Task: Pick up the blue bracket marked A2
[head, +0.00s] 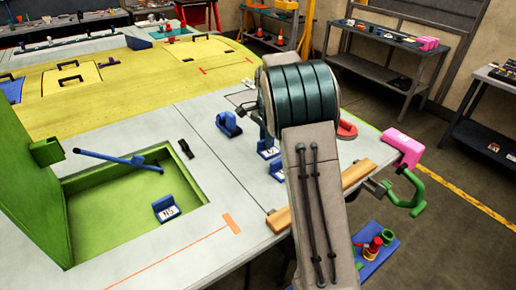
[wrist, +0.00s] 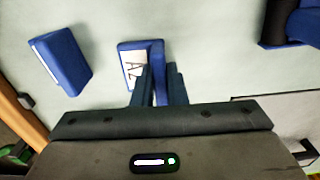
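The blue bracket marked A2 (wrist: 128,50) is on the pale table top in the wrist view, its white label facing up and partly covered by a finger. My gripper (wrist: 160,70) has one finger on each side of its upright blue flange, and the flange fills the narrow gap between them.
Another blue bracket (wrist: 62,60) lies left of A2 in the wrist view. A dark blue clamp-like part (wrist: 290,25) is at the top right. In the head view, a wooden strip (head: 357,173), a pink block (head: 403,147) and a green clamp (head: 413,192) line the table edge.

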